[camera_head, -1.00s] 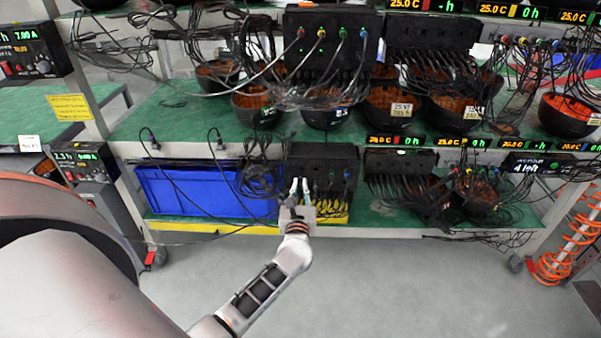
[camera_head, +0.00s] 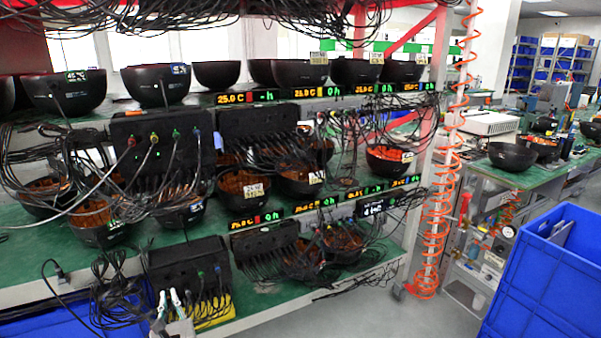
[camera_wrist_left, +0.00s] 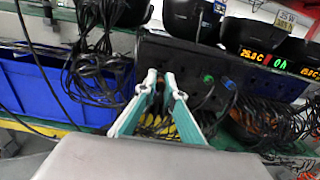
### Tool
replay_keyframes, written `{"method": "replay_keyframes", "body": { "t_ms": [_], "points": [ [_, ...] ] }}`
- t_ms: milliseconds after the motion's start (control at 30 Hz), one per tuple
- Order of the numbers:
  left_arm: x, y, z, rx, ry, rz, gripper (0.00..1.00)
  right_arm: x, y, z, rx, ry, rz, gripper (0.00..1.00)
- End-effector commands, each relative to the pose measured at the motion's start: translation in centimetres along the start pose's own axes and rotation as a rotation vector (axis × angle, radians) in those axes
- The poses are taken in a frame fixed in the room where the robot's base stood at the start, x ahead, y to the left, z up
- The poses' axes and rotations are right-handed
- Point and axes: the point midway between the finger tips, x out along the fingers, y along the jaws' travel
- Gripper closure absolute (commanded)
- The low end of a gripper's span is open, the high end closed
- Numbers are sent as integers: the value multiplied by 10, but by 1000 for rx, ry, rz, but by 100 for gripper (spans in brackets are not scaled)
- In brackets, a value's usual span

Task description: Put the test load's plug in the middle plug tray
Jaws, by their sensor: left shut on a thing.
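My left gripper (camera_head: 168,297) is at the lower left of the head view, in front of a black connector box (camera_head: 186,262) on the lowest shelf. In the left wrist view its two pale teal-edged fingers (camera_wrist_left: 164,84) close in on a small dark reddish piece, seemingly a plug, mostly hidden between the tips. The box (camera_wrist_left: 205,60) stands right behind, with green and blue connectors at right of the fingers. I cannot tell which tray is the middle one. My right gripper is not in view.
A blue bin (camera_wrist_left: 38,88) and loose black cables (camera_wrist_left: 97,50) lie left of the gripper. Another black connector box (camera_head: 262,241) with many cables stands to the right on the shelf. A large blue crate (camera_head: 545,285) stands at the far right.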

Motion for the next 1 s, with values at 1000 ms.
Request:
{"method": "replay_keyframes", "body": {
  "t_ms": [1000],
  "points": [
    [-246, -41, 146, 0, 1, -546, 100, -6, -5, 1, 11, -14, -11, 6]
  ]
}}
